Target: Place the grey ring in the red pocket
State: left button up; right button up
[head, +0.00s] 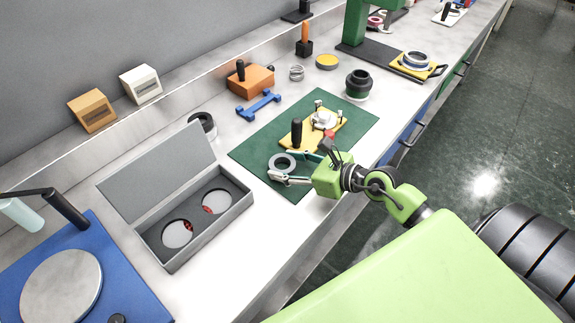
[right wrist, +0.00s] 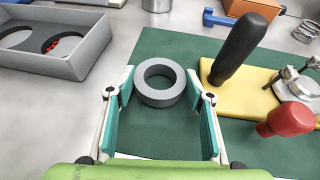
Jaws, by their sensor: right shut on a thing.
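The grey ring (head: 272,166) is at the left part of the green mat, between the fingertips of my right gripper (head: 289,166). In the right wrist view, the ring (right wrist: 145,96) sits between the teal finger pads of that gripper (right wrist: 160,88), which is shut on its sides. I cannot tell whether the ring touches the mat. An open grey case (head: 203,239) stands to the left, with two round pockets. Red shows at the edge of the near pocket (head: 177,233) and of the far pocket (head: 216,202). The right wrist view shows part of the case (right wrist: 62,66). My left gripper is out of view.
A yellow fixture (head: 299,139) with a black handle stands close beside the ring on the green mat (head: 258,143). The case's raised lid (head: 155,178) stands on its back side. A blue lapping machine (head: 125,275) is at front left. Bare bench lies between mat and case.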

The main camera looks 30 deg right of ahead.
jog(key=shift+f, duration=0.15)
jog(key=o, duration=0.9)
